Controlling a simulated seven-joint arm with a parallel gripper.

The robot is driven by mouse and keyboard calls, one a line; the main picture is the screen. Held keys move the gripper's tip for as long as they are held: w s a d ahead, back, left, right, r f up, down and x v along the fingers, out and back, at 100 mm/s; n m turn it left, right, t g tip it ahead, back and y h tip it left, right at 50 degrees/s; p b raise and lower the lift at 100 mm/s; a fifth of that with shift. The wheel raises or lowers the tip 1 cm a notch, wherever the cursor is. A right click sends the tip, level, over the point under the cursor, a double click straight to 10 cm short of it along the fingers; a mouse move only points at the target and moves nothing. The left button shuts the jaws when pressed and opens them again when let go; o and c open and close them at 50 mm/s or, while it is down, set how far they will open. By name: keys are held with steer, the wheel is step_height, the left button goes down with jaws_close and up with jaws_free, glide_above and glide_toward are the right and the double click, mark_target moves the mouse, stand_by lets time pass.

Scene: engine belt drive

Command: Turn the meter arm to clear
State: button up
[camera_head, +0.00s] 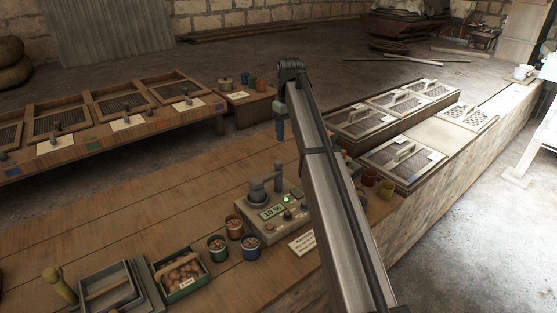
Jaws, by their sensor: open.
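The meter (268,218) is a grey-green box on the near wooden bench. Its lit display (272,212) seems to read about 10 %, and a small green light (286,199) glows beside it. A grey rounded cup-like part (257,190) and a dark upright post (278,178) stand on its back. I cannot tell the exact shape or angle of the meter arm. My gripper (281,134) hangs down from the end of my arm, above and behind the meter and apart from it. It is small here, open, and I see nothing in it.
Pots of nuts (218,245), a green box (180,272) and a grey tray (108,290) stand left of the meter. A card (302,243) lies in front. Mesh frames (402,157) lie at right. My arm hides the meter's right surroundings. Bare bench lies left.

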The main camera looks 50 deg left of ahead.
mark_target(278, 161)
steer(key=shift+n, duration=0.3)
steer(key=f, duration=0.4)
steer(key=s+a+f, duration=0.1)
steer(key=f, duration=0.2)
steer(key=s+a+f, duration=0.1)
steer(key=f, duration=0.3)
steer(key=shift+s+a+f, duration=0.1)
steer(key=shift+s+f, duration=0.05)
steer(key=shift+f, duration=0.2)
jaws_close()
stand_by(0.3)
